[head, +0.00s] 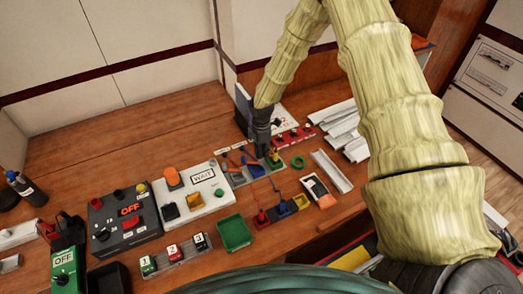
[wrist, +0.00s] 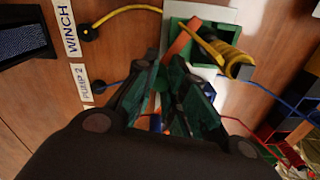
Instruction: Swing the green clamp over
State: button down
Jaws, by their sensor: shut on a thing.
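The green clamp (head: 275,158) is on the wooden bench at the tip of my gripper (head: 262,150). In the wrist view it is a green frame (wrist: 178,27) on a pale plate. An orange bar (wrist: 182,38) slants from the clamp toward my fingertips (wrist: 165,85). My gripper is shut on what looks like this bar, the clamp's lever; the fingers hide the grip itself.
A blue block (head: 256,170) sits close beside the clamp, and a green ring (head: 298,162) lies to its right. Red and blue cables run nearby. A green tray (head: 235,233), a WAIT box (head: 205,178) and a black OFF box (head: 125,225) stand left. Bench beyond them is clear.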

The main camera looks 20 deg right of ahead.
jog(key=m+b, duration=0.1)
jog(key=w+m, duration=0.1)
jog(key=shift+d+f+m+b, duration=0.1)
jog(key=shift+d+m+b, duration=0.15)
jog(key=shift+m+b, duration=0.15)
jog(key=m, duration=0.1)
jog(key=m+b, duration=0.1)
jog(key=shift+w+d+m, duration=0.2)
jog(key=shift+d+m, duration=0.1)
jog(key=shift+m, duration=0.1)
jog(key=m, duration=0.1)
jog(key=m+b, duration=0.1)
jog(key=shift+w+d+m, duration=0.25)
jog(key=shift+d+m, duration=0.05)
jog(key=shift+d, duration=0.1)
jog(key=shift+w+d+m+b, duration=0.1)
jog(key=shift+d+m+b, duration=0.2)
jog(key=shift+m, duration=0.6)
jog(key=shift+w+d+m+b, duration=0.1)
jog(key=shift+d+m, duration=0.25)
jog(key=shift+m, duration=0.55)
jog(key=shift+r, duration=0.2)
jog(key=c, duration=1.7)
grip_release()
jog(key=shift+f, duration=0.1)
notch_tip(320, 180, up, 12)
